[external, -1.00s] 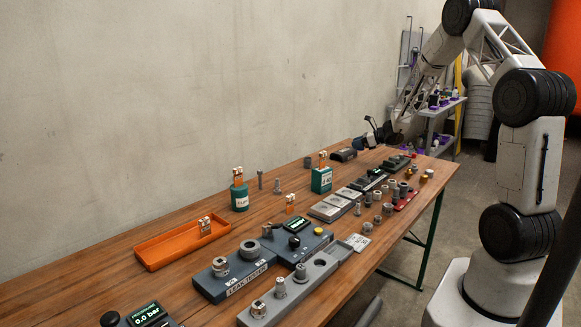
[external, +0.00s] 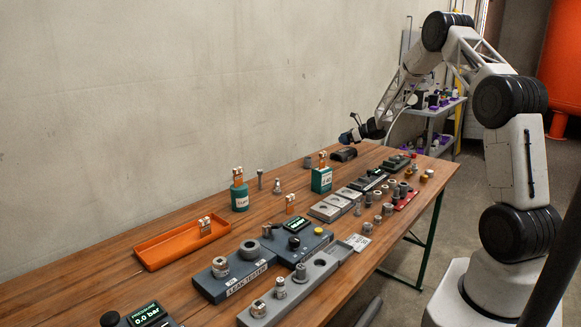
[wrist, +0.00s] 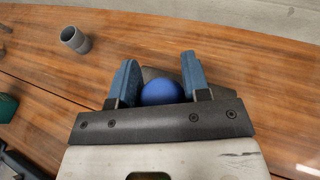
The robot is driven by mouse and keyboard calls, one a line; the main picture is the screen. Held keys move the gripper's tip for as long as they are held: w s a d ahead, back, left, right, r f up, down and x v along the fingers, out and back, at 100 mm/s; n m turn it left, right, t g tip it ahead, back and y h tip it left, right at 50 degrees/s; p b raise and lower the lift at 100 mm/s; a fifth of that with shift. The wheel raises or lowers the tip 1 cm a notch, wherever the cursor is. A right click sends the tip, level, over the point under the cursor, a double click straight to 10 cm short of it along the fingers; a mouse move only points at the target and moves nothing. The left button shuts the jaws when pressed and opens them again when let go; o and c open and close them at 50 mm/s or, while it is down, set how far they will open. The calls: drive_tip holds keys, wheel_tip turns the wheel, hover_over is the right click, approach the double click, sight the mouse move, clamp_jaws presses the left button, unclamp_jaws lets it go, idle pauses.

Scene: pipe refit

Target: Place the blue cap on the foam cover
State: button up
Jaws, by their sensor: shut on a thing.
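The blue cap (wrist: 161,92) is between the two blue fingers of my gripper (wrist: 157,80) in the wrist view, and the gripper is shut on it. In the external view my gripper (external: 351,137) is above the far part of the table, and the cap cannot be told apart from the fingers there. A low dark block (external: 343,155), possibly the foam cover, lies just below my gripper in that view. A dark grey shape (wrist: 155,73) shows behind the cap in the wrist view, partly hidden by it; I cannot tell for sure what it is.
A grey cylinder (wrist: 75,39) stands apart from my gripper, on the wooden table (wrist: 248,65). A green box (external: 321,180), grey trays (external: 331,207), the leak tester (external: 243,270) and an orange tray (external: 182,241) are nearer the camera. Bare wood surrounds the dark block.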

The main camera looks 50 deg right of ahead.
sight(341, 150)
drive_tip(key=shift+w+d, duration=0.45)
drive_tip(key=shift+w, duration=0.4)
drive_tip(key=shift+f, duration=0.1)
drive_tip(key=shift+f, duration=1.7)
drive_tip(key=shift+f, duration=0.2)
drive_tip(key=o, duration=0.9)
drive_tip(key=shift+r, duration=0.2)
drive_tip(key=v, duration=1.2)
